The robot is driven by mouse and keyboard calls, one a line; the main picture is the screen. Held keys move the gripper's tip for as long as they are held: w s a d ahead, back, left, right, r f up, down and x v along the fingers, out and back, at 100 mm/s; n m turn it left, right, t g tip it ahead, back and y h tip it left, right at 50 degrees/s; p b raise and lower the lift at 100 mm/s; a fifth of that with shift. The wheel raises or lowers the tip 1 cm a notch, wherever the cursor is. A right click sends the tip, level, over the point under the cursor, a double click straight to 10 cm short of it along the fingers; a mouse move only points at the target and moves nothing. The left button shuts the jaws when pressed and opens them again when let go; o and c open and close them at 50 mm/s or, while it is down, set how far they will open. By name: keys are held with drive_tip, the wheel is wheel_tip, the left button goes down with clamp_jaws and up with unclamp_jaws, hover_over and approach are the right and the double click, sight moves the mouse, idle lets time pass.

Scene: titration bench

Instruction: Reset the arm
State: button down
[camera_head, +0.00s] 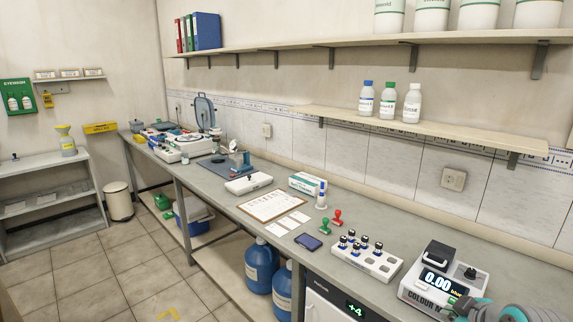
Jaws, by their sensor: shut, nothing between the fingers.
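Part of my arm, grey with teal joint caps, shows at the bottom right corner, in front of the colour meter (443,283). My gripper's fingers cannot be made out in this view. The meter is a white box with a dark lid and a display that reads 0.00. The arm overlaps its lower right side in the picture; I cannot tell whether they touch.
On the long grey bench (225,205) stand a white vial rack (366,262), red (337,217) and green (324,226) stamps, a dark phone-like slab (308,242) and a clipboard (270,205). Three bottles stand on the wall shelf (440,131). The tiled floor (110,265) at left is mostly clear.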

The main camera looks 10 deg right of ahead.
drive_tip(key=s+a+f+m+t, duration=0.1)
drive_tip(key=s+a+f+m, duration=0.1)
drive_tip(key=s+a+f, duration=0.6)
drive_tip(key=s+a+f+m+t, duration=0.1)
drive_tip(key=s+a+f+m, duration=0.1)
drive_tip(key=s+a+f, duration=0.65)
drive_tip(key=s+a+r+m+t, duration=0.1)
drive_tip(key=s+a+r, duration=0.1)
drive_tip(key=s, duration=0.9)
drive_tip(key=s+a+r+m+t+y, duration=0.1)
drive_tip(key=s+a, duration=0.3)
drive_tip(key=s, duration=0.7)
drive_tip(key=shift+s+r+m+t+y, duration=0.35)
drive_tip(key=shift+r+t, duration=0.1)
drive_tip(key=shift+t, duration=0.35)
